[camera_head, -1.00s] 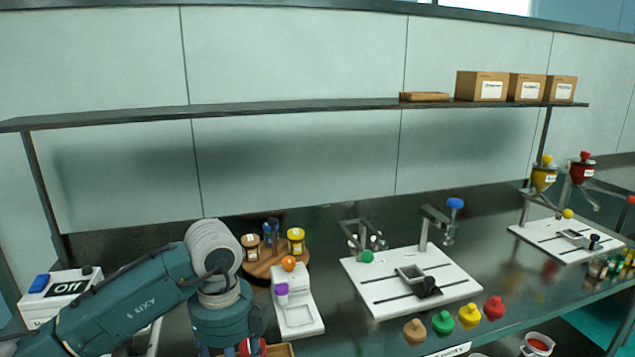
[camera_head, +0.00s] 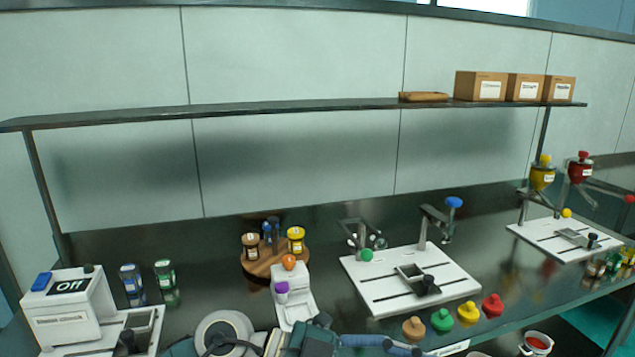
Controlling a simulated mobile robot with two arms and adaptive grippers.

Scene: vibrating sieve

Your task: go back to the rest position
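Parts of my own arm show along the bottom edge, with a round grey joint at bottom left of centre and dark teal links beside it. I can make out no fingers of my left gripper there. My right gripper is not in view. No held object shows.
A white device marked Off (camera_head: 68,308) stands at left, near two jars (camera_head: 165,273). A wooden round rack (camera_head: 262,268), a white dispenser (camera_head: 294,302) and a white slotted board (camera_head: 375,297) stand in the middle. Coloured knobs (camera_head: 442,321) line the front. A shelf (camera_head: 290,106) spans the back.

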